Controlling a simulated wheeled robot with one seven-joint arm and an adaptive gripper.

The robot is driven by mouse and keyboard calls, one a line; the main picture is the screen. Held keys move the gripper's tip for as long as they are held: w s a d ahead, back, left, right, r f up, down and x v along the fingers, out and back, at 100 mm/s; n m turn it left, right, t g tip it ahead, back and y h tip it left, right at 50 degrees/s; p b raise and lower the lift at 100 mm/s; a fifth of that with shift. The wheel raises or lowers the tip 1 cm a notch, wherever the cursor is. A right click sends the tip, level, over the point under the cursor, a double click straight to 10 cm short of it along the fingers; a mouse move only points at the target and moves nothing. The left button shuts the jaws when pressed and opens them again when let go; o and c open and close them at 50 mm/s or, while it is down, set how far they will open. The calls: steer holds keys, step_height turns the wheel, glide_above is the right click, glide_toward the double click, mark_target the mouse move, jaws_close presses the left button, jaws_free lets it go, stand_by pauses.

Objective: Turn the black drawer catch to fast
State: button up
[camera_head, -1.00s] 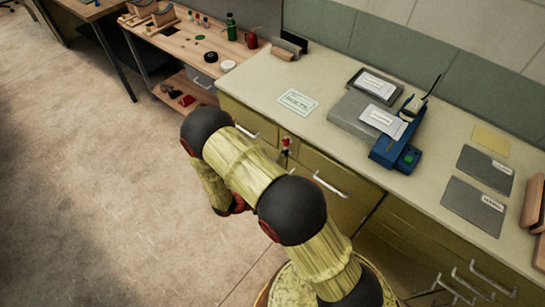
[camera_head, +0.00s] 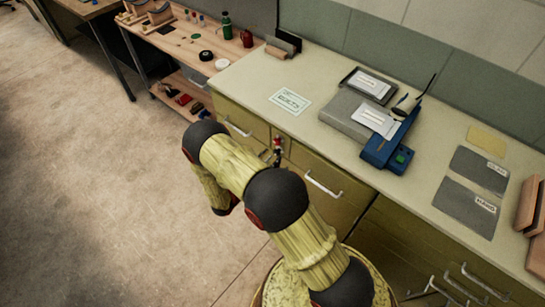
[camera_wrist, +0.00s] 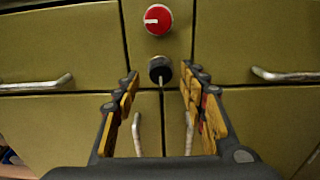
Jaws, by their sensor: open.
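The black drawer catch (camera_wrist: 160,69) is a small round knob on the olive cabinet front, in the upper middle of the wrist view. A thin pale line shows at its lower side, pointing down. My gripper (camera_wrist: 160,77) is open, with one finger on each side of the catch in the picture and a clear gap to both. Contact cannot be seen, and the distance in depth is hard to judge. A red knob (camera_wrist: 157,19) with a white horizontal mark sits just above the catch.
Bar handles stick out at the left (camera_wrist: 37,84) and right (camera_wrist: 285,75) of the drawers; two upright handles show lower, between my fingers. The counter (camera_head: 330,140) above holds a blue device (camera_head: 390,150), grey sheets and a card. Open floor lies left.

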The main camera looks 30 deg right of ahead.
steer(key=shift+x, duration=1.05)
steer(key=shift+c, duration=1.1)
steer(key=c, duration=0.7)
jaws_close()
